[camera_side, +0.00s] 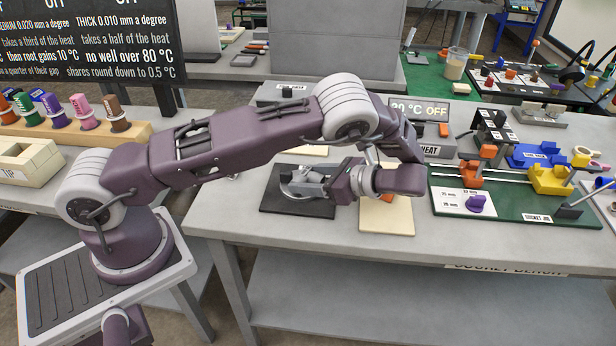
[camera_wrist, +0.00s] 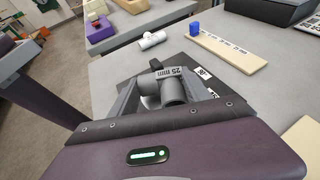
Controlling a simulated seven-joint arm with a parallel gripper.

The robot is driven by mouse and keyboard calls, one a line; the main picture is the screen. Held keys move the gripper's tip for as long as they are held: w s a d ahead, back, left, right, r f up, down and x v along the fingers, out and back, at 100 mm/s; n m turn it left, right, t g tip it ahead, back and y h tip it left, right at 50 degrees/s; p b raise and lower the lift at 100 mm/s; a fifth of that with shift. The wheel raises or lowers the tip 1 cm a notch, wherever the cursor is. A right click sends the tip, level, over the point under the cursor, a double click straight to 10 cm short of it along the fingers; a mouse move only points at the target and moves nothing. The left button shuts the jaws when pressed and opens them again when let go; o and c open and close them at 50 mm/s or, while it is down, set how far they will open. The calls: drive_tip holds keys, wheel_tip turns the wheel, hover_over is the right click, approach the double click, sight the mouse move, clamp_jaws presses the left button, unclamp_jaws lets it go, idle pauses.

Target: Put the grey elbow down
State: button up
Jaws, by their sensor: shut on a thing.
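The grey elbow (camera_wrist: 172,90), labelled 25 mm, is between the two fingers of my gripper (camera_wrist: 168,84) in the wrist view. The gripper is shut on it. In the side view my gripper (camera_side: 322,182) points left, low over a dark mat (camera_side: 283,205) near the bench's front edge. Grey parts cluster at the fingertips there, and I cannot cleanly separate the elbow from them. The dark mat also shows behind the elbow in the wrist view, with a 90° label (camera_wrist: 203,73). Whether the elbow touches the mat is hidden.
A cream board (camera_side: 400,218) lies right of the dark mat, partly behind my wrist. The green socket jig (camera_side: 520,212) stands further right. In the wrist view, a white pipe piece (camera_wrist: 152,40) and a cream strip with a blue piece (camera_wrist: 228,50) lie beyond.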

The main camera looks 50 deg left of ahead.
drive_tip(key=shift+f, duration=0.35)
drive_tip(key=o, duration=1.5)
drive_tip(key=shift+o, duration=0.2)
drive_tip(key=v, duration=0.7)
drive_tip(key=shift+a+r, duration=0.1)
drive_tip(key=shift+r, duration=0.15)
drive_tip(key=s+r+n+t+h, duration=0.1)
drive_tip(key=s+r+n+h, duration=0.15)
drive_tip(key=r, duration=0.35)
drive_tip(key=s+a+r+n+t+h, duration=0.1)
drive_tip(key=s+r+n+h, duration=0.15)
drive_tip(key=r, duration=0.35)
drive_tip(key=s+r+n+t+h, duration=0.1)
drive_tip(key=s+r+n+h, duration=0.1)
drive_tip(key=r+h, duration=0.3)
drive_tip(key=s+d+r+n+t+h, duration=0.1)
drive_tip(key=s+r+n+t, duration=0.1)
drive_tip(key=s, duration=0.7)
drive_tip(key=s+d+r+n+t+h, duration=0.1)
drive_tip(key=s+n+t, duration=0.3)
drive_tip(key=s, duration=0.5)
drive_tip(key=shift+d+r+t+h, duration=0.3)
drive_tip(key=shift+d+r+t, duration=0.15)
drive_tip(key=shift+r+t, duration=0.5)
